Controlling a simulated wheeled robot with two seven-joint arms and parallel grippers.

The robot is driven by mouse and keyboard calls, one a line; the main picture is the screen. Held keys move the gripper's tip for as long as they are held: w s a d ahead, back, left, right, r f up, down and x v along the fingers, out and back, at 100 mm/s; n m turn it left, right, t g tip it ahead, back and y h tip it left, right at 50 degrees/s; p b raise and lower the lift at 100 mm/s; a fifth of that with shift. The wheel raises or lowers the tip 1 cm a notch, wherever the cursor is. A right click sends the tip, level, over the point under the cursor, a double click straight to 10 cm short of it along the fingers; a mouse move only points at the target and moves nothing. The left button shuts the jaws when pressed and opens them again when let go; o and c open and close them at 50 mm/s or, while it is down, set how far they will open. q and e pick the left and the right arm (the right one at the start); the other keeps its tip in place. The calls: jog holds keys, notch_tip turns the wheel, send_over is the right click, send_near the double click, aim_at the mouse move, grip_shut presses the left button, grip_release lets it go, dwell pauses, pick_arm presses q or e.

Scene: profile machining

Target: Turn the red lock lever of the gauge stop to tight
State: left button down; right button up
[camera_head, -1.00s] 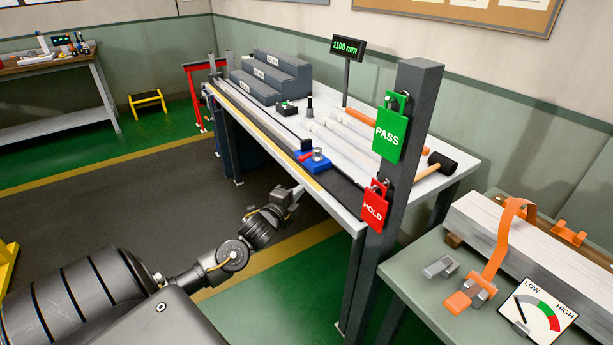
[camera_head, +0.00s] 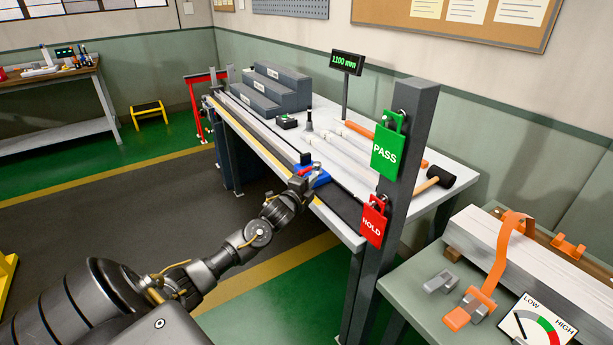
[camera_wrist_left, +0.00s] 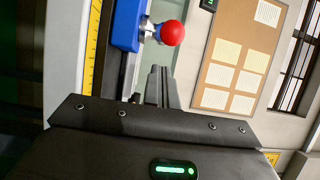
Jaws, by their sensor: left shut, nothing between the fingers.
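The blue gauge stop (camera_head: 321,180) sits on the rail along the front edge of the long bench. Its red lock lever (camera_head: 306,170) shows just above my left gripper (camera_head: 303,182) in the head view. In the left wrist view the lever's red ball knob (camera_wrist_left: 172,33) is beside the blue body (camera_wrist_left: 127,24), beyond the shut fingers (camera_wrist_left: 160,88). My left gripper is shut and empty, close to the lever; I cannot tell whether it touches. The gripper hides part of the stop. My right gripper is not in view.
A display (camera_head: 347,62) on the bench reads 1100 mm. A dark post (camera_head: 408,150) with a green PASS tag (camera_head: 388,150) and a red HOLD tag (camera_head: 373,222) stands right of the stop. Grey stepped blocks (camera_head: 275,88) and a mallet (camera_head: 437,177) lie on the bench.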

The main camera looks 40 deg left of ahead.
pick_arm(q)
jog(key=shift+a, duration=1.15)
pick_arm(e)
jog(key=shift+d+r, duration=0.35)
pick_arm(q)
jog(key=shift+s+a+r, duration=0.1)
jog(key=shift+s+a, duration=0.05)
jog(key=shift+a, duration=0.95)
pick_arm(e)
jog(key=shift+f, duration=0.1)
